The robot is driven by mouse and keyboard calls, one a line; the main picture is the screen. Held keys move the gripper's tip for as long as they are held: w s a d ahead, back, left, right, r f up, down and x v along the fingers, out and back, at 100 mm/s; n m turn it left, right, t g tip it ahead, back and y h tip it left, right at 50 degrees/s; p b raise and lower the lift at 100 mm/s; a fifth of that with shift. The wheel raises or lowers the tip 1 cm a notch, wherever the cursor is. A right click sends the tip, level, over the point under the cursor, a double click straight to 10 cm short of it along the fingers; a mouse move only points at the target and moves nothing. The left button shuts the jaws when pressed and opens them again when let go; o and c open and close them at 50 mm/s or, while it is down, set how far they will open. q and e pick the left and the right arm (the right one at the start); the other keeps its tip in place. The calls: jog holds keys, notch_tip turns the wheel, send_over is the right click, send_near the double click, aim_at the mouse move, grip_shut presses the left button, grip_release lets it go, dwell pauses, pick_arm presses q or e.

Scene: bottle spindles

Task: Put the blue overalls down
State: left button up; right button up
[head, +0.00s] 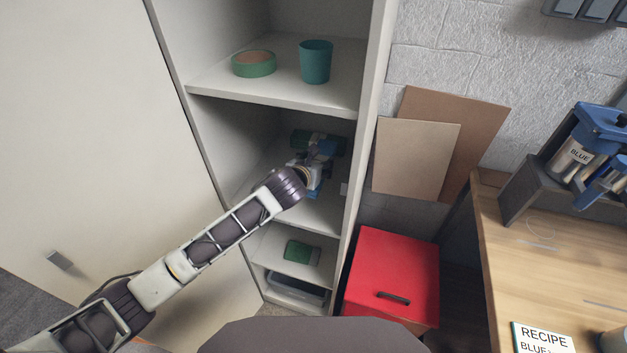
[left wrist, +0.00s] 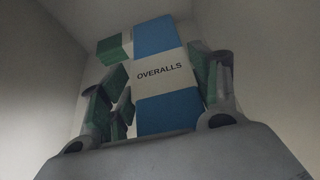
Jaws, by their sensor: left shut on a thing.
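The blue overalls are a folded blue bundle with a white band reading "OVERALLS" (left wrist: 166,75), between my left gripper's fingers in the left wrist view. In the head view, a small blue part of the overalls (head: 314,191) shows below my left gripper (head: 318,162). That gripper reaches into the middle compartment of the open cabinet and is shut on the overalls. I cannot tell whether the bundle touches the shelf (head: 322,214). My right gripper is not in view.
A green bundle (head: 318,140) lies behind the gripper in the same compartment. Another green bundle (head: 302,252) lies one shelf below. A teal cup (head: 316,62) and a green tape roll (head: 254,64) stand above. The cabinet's side walls are close around my arm.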

pick_arm(q)
jog(key=shift+f, duration=2.1)
jog(key=shift+f, duration=1.9)
jog(key=o, duration=1.2)
jog(key=shift+f, duration=0.1)
jog(key=shift+c, duration=0.2)
jog(key=shift+s, duration=0.1)
jog(key=v, duration=1.2)
